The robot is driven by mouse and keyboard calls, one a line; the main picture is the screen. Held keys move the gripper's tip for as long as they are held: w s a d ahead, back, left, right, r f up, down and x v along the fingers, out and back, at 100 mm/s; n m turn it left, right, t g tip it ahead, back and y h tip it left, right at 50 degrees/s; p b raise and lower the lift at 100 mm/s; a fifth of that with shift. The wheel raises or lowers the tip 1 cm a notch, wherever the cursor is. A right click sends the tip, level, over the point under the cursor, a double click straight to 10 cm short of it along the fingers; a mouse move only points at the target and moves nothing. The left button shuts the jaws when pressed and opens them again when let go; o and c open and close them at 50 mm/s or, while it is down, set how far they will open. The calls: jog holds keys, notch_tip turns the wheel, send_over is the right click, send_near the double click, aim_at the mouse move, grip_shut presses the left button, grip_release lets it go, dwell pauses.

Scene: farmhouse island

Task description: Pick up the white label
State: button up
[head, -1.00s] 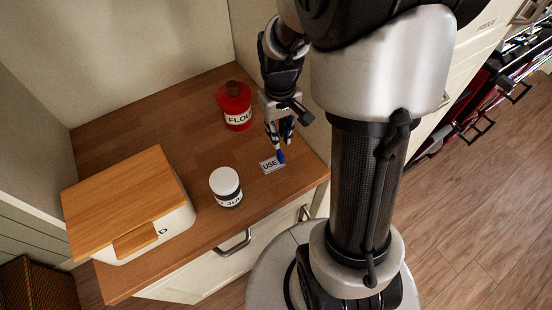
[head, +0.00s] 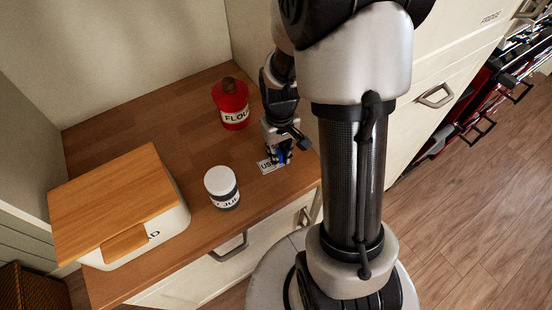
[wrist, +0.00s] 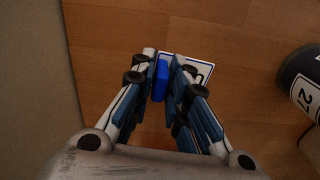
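The white label (head: 268,167) with dark lettering beginning "USE" lies on the wooden counter near its right end. In the wrist view the white label (wrist: 200,66) shows beyond the fingertips, partly covered by my right finger. A small blue upright piece (wrist: 160,80) stands at the label's edge, between my fingers; whether it is fixed to the label I cannot tell. My gripper (wrist: 164,72) is low over the label, pointing down, its fingers apart on either side of the blue piece. It also shows in the head view (head: 279,155), hiding the label's right part.
A jar with a white lid (head: 222,188) stands left of the label. A red flour canister (head: 232,104) stands behind it. A bread box with a wooden lid (head: 117,203) fills the counter's left. The counter's front edge is close to the label.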

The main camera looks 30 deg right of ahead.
jog(key=shift+c, duration=0.6)
grip_shut()
